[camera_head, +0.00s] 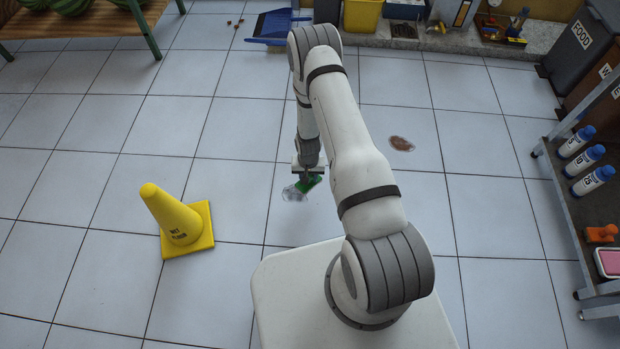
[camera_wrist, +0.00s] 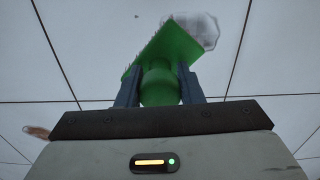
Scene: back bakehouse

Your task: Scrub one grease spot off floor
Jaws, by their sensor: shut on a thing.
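My gripper (camera_head: 308,173) is shut on the handle of a green scrubbing brush (camera_head: 309,184), low over the tiled floor. In the wrist view the brush (camera_wrist: 168,52) is tilted between the jaws (camera_wrist: 158,90), its bristles showing along the left edge. A pale grey, wet-looking patch (camera_head: 292,194) lies beside and partly under the brush; it also shows in the wrist view (camera_wrist: 208,30). I cannot tell whether the bristles touch the floor. A brown spot (camera_head: 401,144) lies on the tiles to the right of my arm; a brownish mark (camera_wrist: 37,132) shows at the wrist view's left.
A yellow wet-floor cone (camera_head: 176,222) stands left of my gripper. A blue dustpan (camera_head: 274,27) and yellow bucket (camera_head: 362,14) are at the back. A shelf with blue-capped bottles (camera_head: 583,160) stands at right. The left floor is mostly clear.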

